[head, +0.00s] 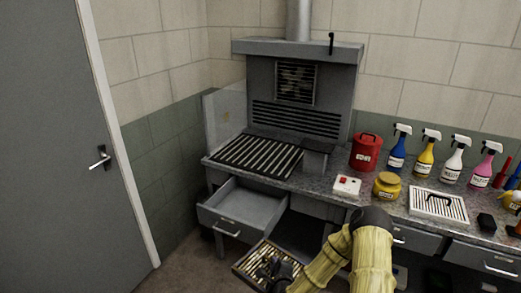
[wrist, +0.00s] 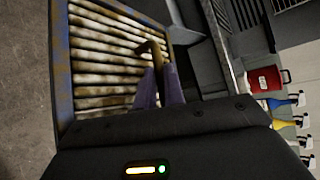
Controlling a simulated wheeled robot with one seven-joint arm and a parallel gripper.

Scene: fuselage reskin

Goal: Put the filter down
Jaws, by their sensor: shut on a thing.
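A dirty pleated filter (wrist: 105,55) with a worn, rusty frame fills the left of the wrist view. In the head view the filter (head: 248,262) is low at bottom centre, below and in front of the open drawer. My gripper (wrist: 158,84) is shut on the filter's handle (wrist: 150,52); the purple fingers close around it. In the head view my gripper (head: 277,271) is a dark shape over the filter, partly hidden by my yellow-sleeved arm. Whether the filter touches anything beneath it, I cannot tell.
A cleaner white filter (head: 438,206) with a black handle lies on the bench. The drawer (head: 243,210) is open and empty. The slatted bench grille (head: 257,157) is bare. A red can (head: 366,153), yellow jar (head: 386,186) and several spray bottles stand to the right.

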